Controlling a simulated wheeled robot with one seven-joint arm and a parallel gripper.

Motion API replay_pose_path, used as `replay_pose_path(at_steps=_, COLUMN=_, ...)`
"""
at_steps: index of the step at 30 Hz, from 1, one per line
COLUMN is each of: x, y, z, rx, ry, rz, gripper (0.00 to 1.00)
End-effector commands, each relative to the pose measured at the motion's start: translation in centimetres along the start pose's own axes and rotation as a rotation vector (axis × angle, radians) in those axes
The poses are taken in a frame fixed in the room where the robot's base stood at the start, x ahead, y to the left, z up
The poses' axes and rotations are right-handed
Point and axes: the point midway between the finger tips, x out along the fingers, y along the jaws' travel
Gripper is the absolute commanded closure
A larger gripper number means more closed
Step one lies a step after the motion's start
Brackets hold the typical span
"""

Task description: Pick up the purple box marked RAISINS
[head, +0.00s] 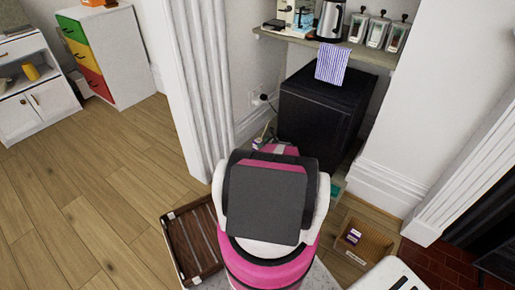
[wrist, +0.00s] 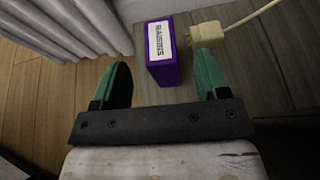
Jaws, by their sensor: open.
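The purple box marked RAISINS (wrist: 166,74) stands ahead of my gripper in the wrist view, its white label (wrist: 159,41) facing the camera. My gripper (wrist: 163,64) is open, with one green finger on each side of the box in the picture. Neither finger appears to touch it, and how deep the box sits between them is hard to tell. In the head view my own arm hides the gripper. A small pale and purple shape beside the black fridge may be the box, but it is too small to be sure.
A cardboard crate (head: 379,246) with a small purple item and a slatted wooden tray (head: 195,241) are nearby.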

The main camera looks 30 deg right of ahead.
Motion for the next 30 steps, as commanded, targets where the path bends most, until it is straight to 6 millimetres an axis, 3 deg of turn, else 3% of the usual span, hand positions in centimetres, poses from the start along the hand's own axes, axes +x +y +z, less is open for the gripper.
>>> replay_pose_path(at_steps=11, x=4.7, y=-0.1, z=-0.1, rx=-0.001, ry=0.0, rz=0.002, gripper=0.32)
replay_pose_path(at_steps=19, x=4.9, y=-0.1, z=0.0, rx=-0.001, ry=0.0, rz=0.001, gripper=0.32)
replay_pose_path(at_steps=24, x=4.9, y=-0.1, z=0.0, rx=-0.001, ry=0.0, rz=0.001, gripper=0.86)
replay_pose_path(at_steps=30, x=4.9, y=-0.1, z=0.0, rx=-0.001, ry=0.0, rz=0.001, gripper=0.86)
